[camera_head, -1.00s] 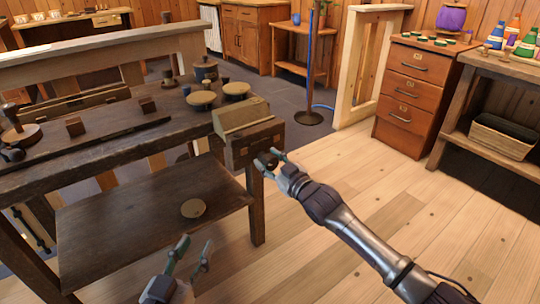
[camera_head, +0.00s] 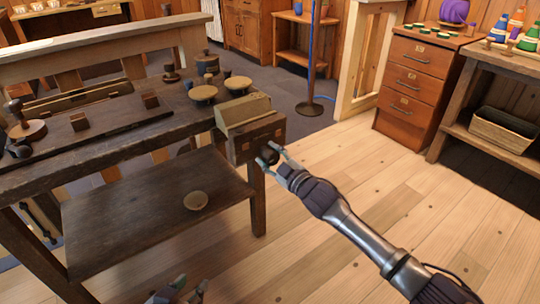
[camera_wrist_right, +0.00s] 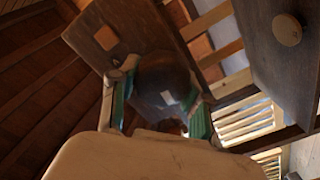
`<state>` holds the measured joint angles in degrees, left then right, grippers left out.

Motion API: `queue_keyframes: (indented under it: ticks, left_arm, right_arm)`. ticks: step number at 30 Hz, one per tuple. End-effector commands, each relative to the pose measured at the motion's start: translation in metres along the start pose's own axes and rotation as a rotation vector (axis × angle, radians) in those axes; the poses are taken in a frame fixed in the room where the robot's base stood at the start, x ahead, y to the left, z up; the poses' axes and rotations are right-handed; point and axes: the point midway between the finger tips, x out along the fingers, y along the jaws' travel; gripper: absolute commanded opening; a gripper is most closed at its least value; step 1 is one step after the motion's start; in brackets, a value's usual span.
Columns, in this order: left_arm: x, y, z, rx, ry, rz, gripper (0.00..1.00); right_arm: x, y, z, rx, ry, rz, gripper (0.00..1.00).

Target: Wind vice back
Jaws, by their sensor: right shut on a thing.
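The wooden vice (camera_head: 250,125) sits at the right end of the dark workbench, with a pale block on top of its jaw. Its dark round handle knob (camera_head: 269,155) sticks out from the front face. My right gripper (camera_head: 271,156) is shut on this knob. In the right wrist view the dark knob (camera_wrist_right: 163,82) sits between my two green-padded fingers, with the vice's wooden face (camera_wrist_right: 110,32) behind it. My left gripper (camera_head: 186,290) is low at the bottom edge of the head view, partly cut off, away from the bench, with its fingertips apart.
The workbench (camera_head: 95,150) holds round wooden discs (camera_head: 203,93), small blocks and tools. Its lower shelf (camera_head: 130,220) carries one round disc (camera_head: 195,200). A drawer cabinet (camera_head: 415,80) and a side table (camera_head: 490,65) stand at the right. The plank floor between is clear.

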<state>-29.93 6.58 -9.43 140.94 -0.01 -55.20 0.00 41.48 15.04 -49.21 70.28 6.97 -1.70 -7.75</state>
Motion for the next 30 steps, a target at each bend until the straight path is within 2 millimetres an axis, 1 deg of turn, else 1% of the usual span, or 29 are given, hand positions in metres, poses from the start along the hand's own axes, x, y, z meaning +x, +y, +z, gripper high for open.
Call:
queue_keyframes:
  ticks: [1, 6, 7, 11, 12, 20, 23, 26, 29, 30]
  left_arm:
    - [0.0, 0.0, 0.0, 0.0, 0.0, 0.0, 0.4]
    - [0.0, 0.0, 0.0, 0.0, 0.0, 0.0, 0.4]
    - [0.0, 0.0, 0.0, 0.0, 0.001, 0.0, 0.4]
    - [0.0, 0.0, 0.0, 0.0, 0.001, 0.0, 0.4]
    - [0.0, 0.0, 0.0, 0.0, 0.001, 0.0, 0.4]
    - [0.0, 0.0, 0.0, 0.0, 0.001, 0.001, 0.4]
    - [0.0, 0.001, 0.0, 0.0, 0.001, 0.001, 0.4]
    - [0.0, 0.0, 0.0, 0.0, 0.001, 0.001, 0.4]
    - [0.0, 0.0, 0.0, 0.0, 0.001, 0.001, 0.4]
    - [0.0, 0.0, 0.0, 0.0, 0.001, 0.001, 0.4]
  right_arm:
    - [0.001, 0.004, -0.003, -0.001, 0.004, 0.005, 0.13]
    - [0.001, 0.004, -0.003, 0.0, 0.004, 0.005, 0.13]
    - [0.001, 0.004, -0.003, 0.0, 0.004, 0.005, 0.49]
    - [0.001, 0.003, -0.002, 0.001, 0.003, 0.004, 0.71]
    - [0.001, 0.003, -0.002, 0.001, 0.003, 0.004, 0.73]
    - [0.0, 0.001, -0.001, 0.002, 0.001, 0.002, 0.73]
    - [-0.004, 0.001, 0.0, 0.002, 0.0, 0.001, 0.73]
    - [-0.014, 0.001, 0.001, 0.002, 0.0, 0.001, 0.73]
    - [-0.031, 0.0, 0.001, 0.002, 0.0, 0.0, 0.73]
    - [-0.04, 0.0, 0.002, 0.002, -0.001, 0.0, 0.73]
